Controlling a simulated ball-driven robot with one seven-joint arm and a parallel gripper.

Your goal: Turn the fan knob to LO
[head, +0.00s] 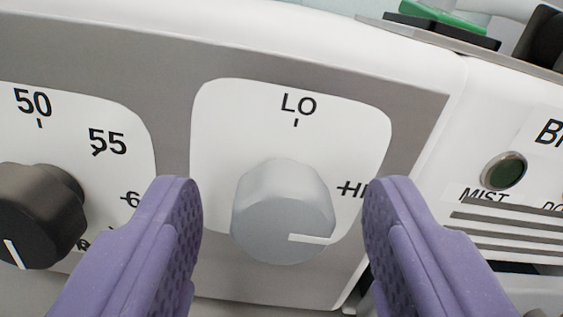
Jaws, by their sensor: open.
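The fan knob (282,210) is light grey and round, on a white label plate (225,110) in the middle of the head view. LO (298,105) is printed above the knob and HI, partly covered, at its right. The knob's white pointer line (310,238) lies at its lower right, pointing right, away from LO. My gripper (283,195) has purple ridged fingers, spread apart on either side of the knob. It is open and empty, with a visible gap to the knob on both sides. Whether the fingertips reach the knob's depth I cannot tell.
A black knob (40,215) with a numbered dial is at the left, close to the left finger. A panel with a dark green round button (503,171) marked MIST and slots is at the right. Green and black objects (440,22) lie at the top right.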

